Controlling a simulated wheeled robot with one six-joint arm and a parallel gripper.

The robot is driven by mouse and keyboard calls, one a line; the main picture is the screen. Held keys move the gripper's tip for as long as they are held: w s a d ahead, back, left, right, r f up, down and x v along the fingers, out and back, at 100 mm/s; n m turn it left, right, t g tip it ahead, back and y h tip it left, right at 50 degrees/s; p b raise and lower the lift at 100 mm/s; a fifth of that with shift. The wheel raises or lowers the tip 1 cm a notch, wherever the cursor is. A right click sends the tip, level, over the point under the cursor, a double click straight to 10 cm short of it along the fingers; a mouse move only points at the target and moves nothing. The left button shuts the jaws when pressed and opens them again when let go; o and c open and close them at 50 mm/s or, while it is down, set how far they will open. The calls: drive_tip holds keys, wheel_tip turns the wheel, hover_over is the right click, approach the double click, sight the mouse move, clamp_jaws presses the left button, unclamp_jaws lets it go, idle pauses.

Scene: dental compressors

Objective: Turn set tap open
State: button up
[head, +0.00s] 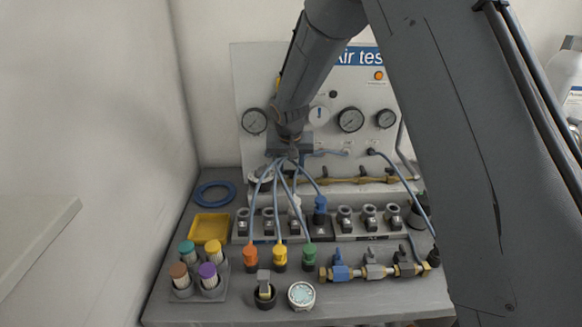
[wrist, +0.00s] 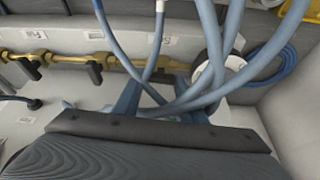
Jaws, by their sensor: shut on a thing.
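My gripper (head: 290,154) is at the lower left of the upright test panel, over the left part of the brass rail (head: 345,181). In the wrist view the gripper (wrist: 160,100) has its two blue-grey fingers apart around something at the rail's end, shut on what seems to be a tap handle. Blue hoses (wrist: 204,85) cross in front of the fingers and hide the held part. The brass rail (wrist: 68,59) has dark-handled taps (wrist: 94,73) with small labels above. Which tap is the set tap cannot be read.
Blue hoses hang down to orange (head: 250,255), yellow (head: 280,255) and green (head: 309,255) connectors. A brass manifold (head: 354,274) with blue, grey and black taps lies at front right. A yellow tray (head: 209,228) and a blue ring (head: 214,194) lie left.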

drive_tip(key=shift+r+n+p, duration=0.1)
drive_tip(key=shift+n+p, duration=0.3)
drive_tip(key=shift+n, duration=0.1)
drive_tip(key=o, duration=1.1)
drive_tip(key=shift+c, duration=0.2)
drive_tip(key=b+v, duration=0.2)
drive_tip(key=v, duration=0.5)
drive_tip(key=shift+s+d+r, duration=0.15)
drive_tip(key=shift+s+r, duration=0.05)
drive_tip(key=shift+r, duration=0.1)
